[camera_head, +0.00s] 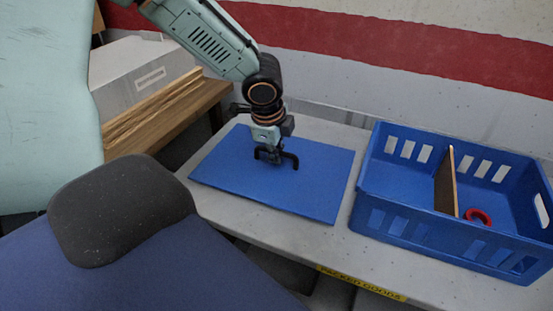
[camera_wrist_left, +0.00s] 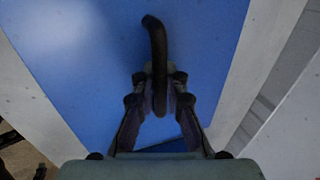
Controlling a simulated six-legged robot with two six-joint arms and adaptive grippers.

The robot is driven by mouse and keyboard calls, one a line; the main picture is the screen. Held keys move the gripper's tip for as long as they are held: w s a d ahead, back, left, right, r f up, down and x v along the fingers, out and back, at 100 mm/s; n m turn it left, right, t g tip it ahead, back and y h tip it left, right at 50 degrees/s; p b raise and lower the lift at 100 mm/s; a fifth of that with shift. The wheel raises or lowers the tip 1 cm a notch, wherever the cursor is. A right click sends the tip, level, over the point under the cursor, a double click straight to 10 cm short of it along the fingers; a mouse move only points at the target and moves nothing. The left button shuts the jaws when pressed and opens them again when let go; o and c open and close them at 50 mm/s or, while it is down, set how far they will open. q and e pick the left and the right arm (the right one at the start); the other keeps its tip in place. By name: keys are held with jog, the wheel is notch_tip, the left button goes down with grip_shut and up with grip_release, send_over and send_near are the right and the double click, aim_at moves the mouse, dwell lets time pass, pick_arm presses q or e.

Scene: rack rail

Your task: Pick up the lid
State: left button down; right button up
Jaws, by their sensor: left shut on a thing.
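The lid (camera_head: 310,195) is a flat blue panel on the grey table, with a black bar handle (camera_head: 291,157) standing up near its middle. It looks flat on the tabletop, but I cannot tell whether there is a small gap under it. My left gripper (camera_head: 270,156) points down over the lid and is shut on the handle. In the left wrist view the lid (camera_wrist_left: 90,60) fills most of the picture, and the curved handle (camera_wrist_left: 156,45) runs between the fingers of the gripper (camera_wrist_left: 160,108). My right gripper is not in view.
A blue slotted crate (camera_head: 400,205) stands to the right of the lid, with an upright brown divider (camera_head: 446,180) and a red ring (camera_head: 478,216) inside. A yellow label (camera_head: 360,283) marks the table's front edge. A grey box (camera_head: 140,75) and wooden bench (camera_head: 165,118) stand at left.

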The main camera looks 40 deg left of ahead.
pick_arm(q)
notch_tip(320, 180, up, 10)
jog(key=p, duration=0.3)
jog(key=shift+p, duration=0.4)
jog(key=shift+r, duration=0.1)
